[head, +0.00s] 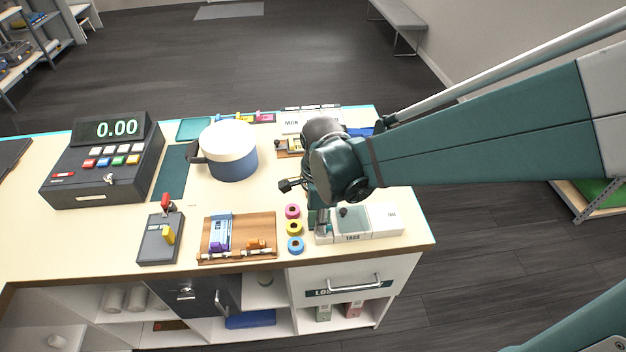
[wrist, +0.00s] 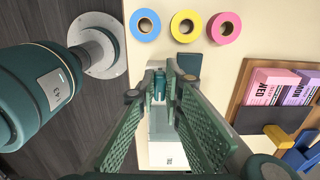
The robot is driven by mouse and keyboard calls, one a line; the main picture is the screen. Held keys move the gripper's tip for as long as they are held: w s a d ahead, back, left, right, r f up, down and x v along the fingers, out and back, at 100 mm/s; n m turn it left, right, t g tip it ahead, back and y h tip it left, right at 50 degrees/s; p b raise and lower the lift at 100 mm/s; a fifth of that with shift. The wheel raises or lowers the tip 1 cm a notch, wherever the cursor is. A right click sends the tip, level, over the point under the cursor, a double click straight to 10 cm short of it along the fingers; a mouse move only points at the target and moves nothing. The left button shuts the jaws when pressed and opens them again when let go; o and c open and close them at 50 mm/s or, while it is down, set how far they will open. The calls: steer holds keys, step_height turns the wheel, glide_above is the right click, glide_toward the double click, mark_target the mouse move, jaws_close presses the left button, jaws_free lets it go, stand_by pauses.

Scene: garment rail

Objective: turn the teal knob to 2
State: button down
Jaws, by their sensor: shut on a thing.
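My gripper (head: 322,226) reaches down over the white and grey-green boxed device (head: 382,228) at the right front corner of the counter. In the wrist view my gripper (wrist: 160,80) has its two green fingers close together on either side of a small teal piece, which looks like the teal knob (wrist: 158,88). The fingers hide most of it, and I cannot read its pointer or any number beside it. In the head view my arm and gripper cover the spot, so I cannot make the knob out there.
Pink, yellow and blue tape rolls (head: 293,227) lie just left of the device. A wooden board (head: 262,222) with small items is further left. A blue and white pot (head: 230,160), a cash register (head: 105,165) and a lever box (head: 160,240) also stand on the counter.

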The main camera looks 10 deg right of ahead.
steer(key=c, duration=2.5)
jaws_free()
steer(key=shift+o, duration=0.2)
steer(key=shift+r, duration=0.2)
step_height(320, 180, up, 12)
steer(key=shift+f, duration=0.15)
steer(key=shift+d, duration=0.1)
steer(key=s+d+r+n+t, duration=0.2)
steer(key=d+n, duration=0.4)
steer(key=n, duration=0.3)
steer(key=s+d+r+n+t, duration=0.2)
steer(key=s+d+n+t, duration=0.2)
steer(key=d+n, duration=0.3)
steer(key=shift+s+d+n+t, duration=0.25)
steer(key=shift+n+t, duration=0.35)
steer(key=shift+n, duration=0.4)
